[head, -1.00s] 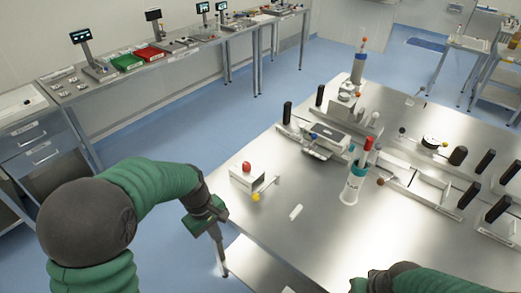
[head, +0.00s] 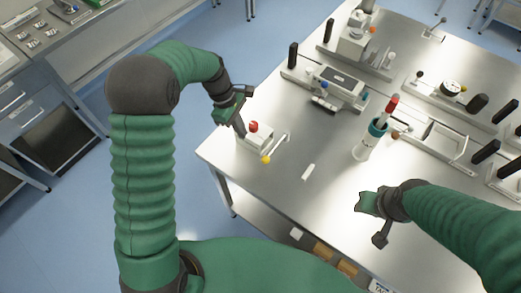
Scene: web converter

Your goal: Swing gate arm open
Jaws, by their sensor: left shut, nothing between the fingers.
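A small white box (head: 258,143) with a red knob (head: 254,126) on top stands near the left edge of the steel table. A thin metal arm (head: 277,147) with a yellow ball (head: 266,160) at its near end extends beside the box's right side; I take this as the gate arm. My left gripper (head: 241,133) is shut and empty, pointing down at the box's left side, close to the red knob. I cannot tell if it touches the box. My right gripper (head: 372,222) is over the table's front part, apart from the box; its fingers are unclear.
A white strip (head: 308,172) lies on the table right of the arm. A white and teal cylinder holding a red-capped item (head: 371,139) stands farther right. Fixtures with black handles (head: 330,84) fill the back and right. Bare tabletop lies in front.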

